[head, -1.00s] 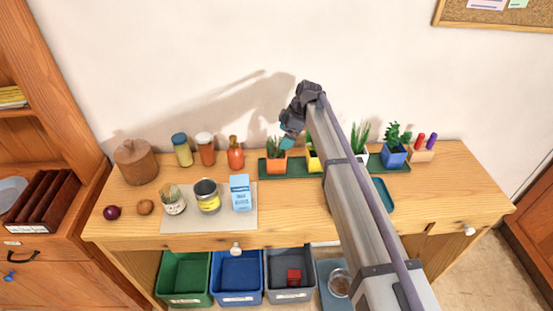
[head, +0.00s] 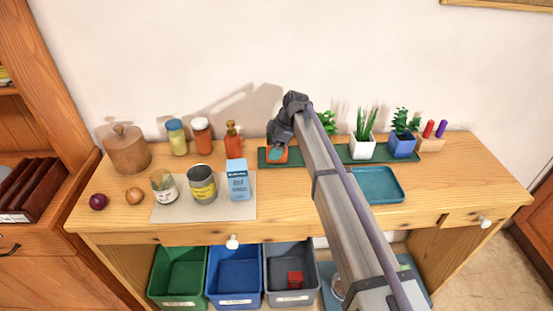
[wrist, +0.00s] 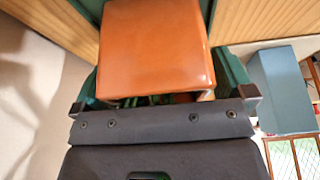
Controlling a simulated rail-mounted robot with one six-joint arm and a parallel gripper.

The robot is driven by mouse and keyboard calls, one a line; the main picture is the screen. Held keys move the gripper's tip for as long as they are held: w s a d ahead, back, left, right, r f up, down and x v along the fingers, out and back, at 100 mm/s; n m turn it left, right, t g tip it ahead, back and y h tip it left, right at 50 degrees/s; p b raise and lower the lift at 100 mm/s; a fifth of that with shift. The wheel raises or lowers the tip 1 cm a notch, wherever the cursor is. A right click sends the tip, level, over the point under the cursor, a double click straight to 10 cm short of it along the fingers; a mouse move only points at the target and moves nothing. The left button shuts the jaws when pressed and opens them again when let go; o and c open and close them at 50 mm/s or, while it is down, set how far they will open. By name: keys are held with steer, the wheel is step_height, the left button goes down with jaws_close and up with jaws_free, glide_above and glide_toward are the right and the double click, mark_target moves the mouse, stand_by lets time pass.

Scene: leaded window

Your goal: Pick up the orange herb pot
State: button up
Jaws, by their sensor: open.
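The orange herb pot (wrist: 155,48) fills the upper middle of the wrist view, with a teal jaw showing on either side of it. In the head view the pot stands at the left end of the dark green tray (head: 342,152), mostly covered by my gripper (head: 277,152). My gripper is open and down over the pot, its jaws around it. Whether either jaw touches the pot cannot be told. The herb is mostly hidden behind my gripper.
To the right on the tray stand a white pot (head: 362,148) and a blue pot (head: 402,147). My arm hides part of the tray between. An orange bottle (head: 234,143) and a blue carton (head: 237,180) stand left of the pot. A teal tray (head: 379,185) lies in front.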

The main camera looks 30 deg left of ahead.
steer(key=shift+r, duration=0.15)
steer(key=c, duration=1.1)
steer(key=shift+p, duration=0.3)
